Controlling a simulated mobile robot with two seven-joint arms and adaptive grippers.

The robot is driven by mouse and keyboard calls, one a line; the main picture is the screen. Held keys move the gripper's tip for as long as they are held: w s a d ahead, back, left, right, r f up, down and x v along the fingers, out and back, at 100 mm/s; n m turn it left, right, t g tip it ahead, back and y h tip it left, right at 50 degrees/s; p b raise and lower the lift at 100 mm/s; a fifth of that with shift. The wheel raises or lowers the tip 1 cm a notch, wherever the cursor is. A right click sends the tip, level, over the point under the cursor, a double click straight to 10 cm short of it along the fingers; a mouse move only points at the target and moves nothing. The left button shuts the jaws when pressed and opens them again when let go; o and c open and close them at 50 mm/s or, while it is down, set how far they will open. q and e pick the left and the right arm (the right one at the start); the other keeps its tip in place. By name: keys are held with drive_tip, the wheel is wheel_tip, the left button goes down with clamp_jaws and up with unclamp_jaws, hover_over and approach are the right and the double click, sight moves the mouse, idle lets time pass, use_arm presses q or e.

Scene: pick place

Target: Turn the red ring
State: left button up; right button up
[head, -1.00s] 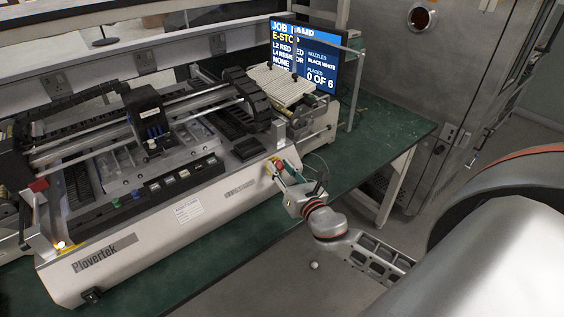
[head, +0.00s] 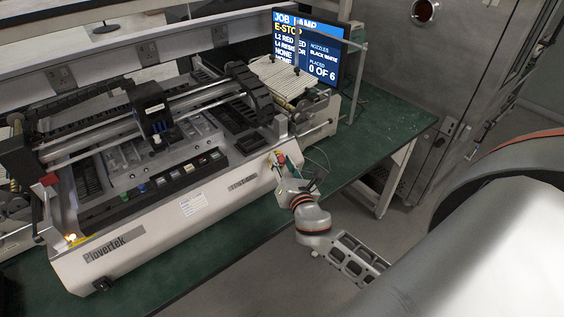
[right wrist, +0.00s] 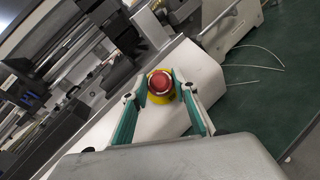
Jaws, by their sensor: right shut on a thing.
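The red ring, a red round button on a yellow collar, sits on the pale front panel of the machine (head: 160,232). It shows clearly as the red ring (right wrist: 161,83) in the right wrist view, between the green-padded fingers of my right gripper (right wrist: 159,92). In the head view my right gripper (head: 279,165) is at the right end of the machine's front and largely hides the ring. The fingers are closed on the ring from both sides. My left gripper is not in view.
A screen (head: 308,50) behind the machine reads "E-STOP" and "0 OF 6". The green table (head: 385,130) has free room to the right of the machine. A thin pale cable (right wrist: 255,67) lies near the machine's right end. A metal cabinet (head: 395,60) stands behind.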

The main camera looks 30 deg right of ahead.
drive_tip(key=o, duration=1.1)
drive_tip(key=f+v, duration=0.1)
drive_tip(key=v, duration=1.1)
drive_tip(key=shift+r, duration=0.5)
drive_tip(key=s+a+f+m+g+y, duration=0.3)
drive_tip(key=s+a+f+m, duration=0.3)
drive_tip(key=f+m, duration=0.4)
drive_tip(key=s+a+f+m+g+y, duration=0.2)
drive_tip(key=s+a+f+m+y, duration=0.2)
drive_tip(key=f+m, duration=0.7)
drive_tip(key=s+a+m, duration=0.2)
drive_tip(key=shift+s+f+m+g, duration=0.25)
drive_tip(key=shift+s+m+g, duration=0.05)
drive_tip(key=shift+s+g, duration=0.1)
